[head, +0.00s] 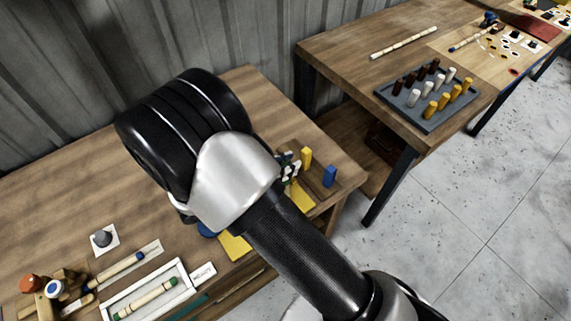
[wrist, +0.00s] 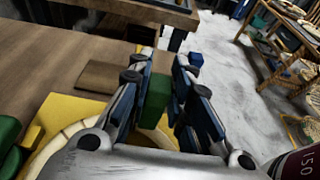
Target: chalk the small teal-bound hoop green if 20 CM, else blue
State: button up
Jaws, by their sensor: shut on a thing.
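My gripper (wrist: 160,62) is shut on a green chalk block (wrist: 155,100) in the wrist view, one finger on each side of it. In the head view my gripper (head: 290,170) is partly hidden by my arm, over the right end of the near bench. A pale rattan hoop (wrist: 62,138) lies on a yellow sheet (wrist: 72,107) beneath my gripper; much of it is hidden. I cannot read its size or make out a teal binding. A blue block (head: 330,176) and a yellow block (head: 306,158) stand upright near the bench's right edge.
A white tray (head: 183,271) with a green-ended rattan piece, a white label (head: 202,273) and a grey knob (head: 102,238) are front left on the near bench. The far bench holds a peg rack (head: 427,125). A brown board (wrist: 110,76) lies beyond the sheet.

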jog(key=shift+f, duration=0.5)
dwell(1.0)
jog(key=shift+r, duration=0.15)
notch_tip(320, 180, up, 7)
jog(key=p, duration=0.5)
dwell(0.9)
jog(key=w+d+n+t+b, duration=0.1)
jog(key=w+d, duration=0.3)
jog(key=d, duration=0.8)
jog(key=shift+d+r+y, duration=0.25)
jog(key=shift+r+y, duration=0.15)
jog(key=shift+r, duration=0.05)
